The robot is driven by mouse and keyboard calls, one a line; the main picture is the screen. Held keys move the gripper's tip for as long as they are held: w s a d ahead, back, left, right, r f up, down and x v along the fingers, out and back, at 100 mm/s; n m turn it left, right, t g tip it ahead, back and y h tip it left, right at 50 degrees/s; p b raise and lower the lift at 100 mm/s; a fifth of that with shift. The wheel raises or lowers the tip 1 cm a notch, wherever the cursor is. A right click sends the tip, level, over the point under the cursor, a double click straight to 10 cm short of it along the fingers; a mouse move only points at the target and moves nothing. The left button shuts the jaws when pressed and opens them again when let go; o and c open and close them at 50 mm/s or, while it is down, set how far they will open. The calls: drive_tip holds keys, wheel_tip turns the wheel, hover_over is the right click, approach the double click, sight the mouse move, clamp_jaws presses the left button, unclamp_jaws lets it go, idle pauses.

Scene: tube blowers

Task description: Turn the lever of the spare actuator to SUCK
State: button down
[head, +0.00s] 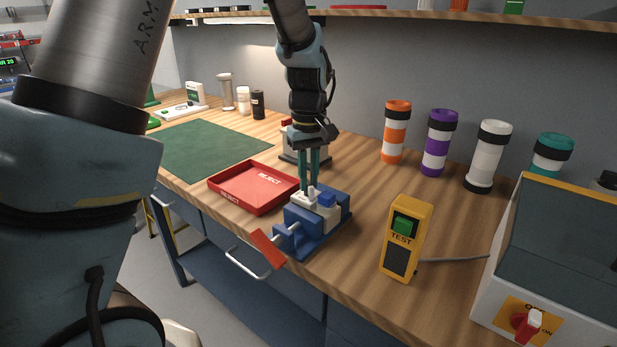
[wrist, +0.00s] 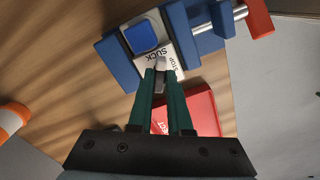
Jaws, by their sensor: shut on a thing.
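The spare actuator is a small white block (wrist: 187,65) with a blue square part (wrist: 142,36) on top. In the wrist view its face carries the words SUCK and STOP. It sits in a blue vise (head: 322,230) near the bench's front edge. My gripper (head: 309,188) points down over it, its green fingers shut on the small grey-white lever (wrist: 160,63). In the wrist view the lever is near the SUCK lettering. The fingertips hide part of the lever, so its exact setting is unclear.
A red REJECT tray (head: 252,188) lies left of the vise. The vise's red handle (head: 267,248) juts past the front edge. A yellow TEST box (head: 405,238) stands to the right, cabled to a grey machine (head: 550,262). Several banded tubes stand behind, including an orange one (head: 396,132).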

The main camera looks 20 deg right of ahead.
drive_tip(key=c, duration=0.8)
unclamp_jaws()
drive_tip(key=shift+c, duration=0.2)
wheel_tip(320, 180, up, 11)
drive_tip(key=b, duration=0.2)
drive_tip(key=shift+f, duration=0.1)
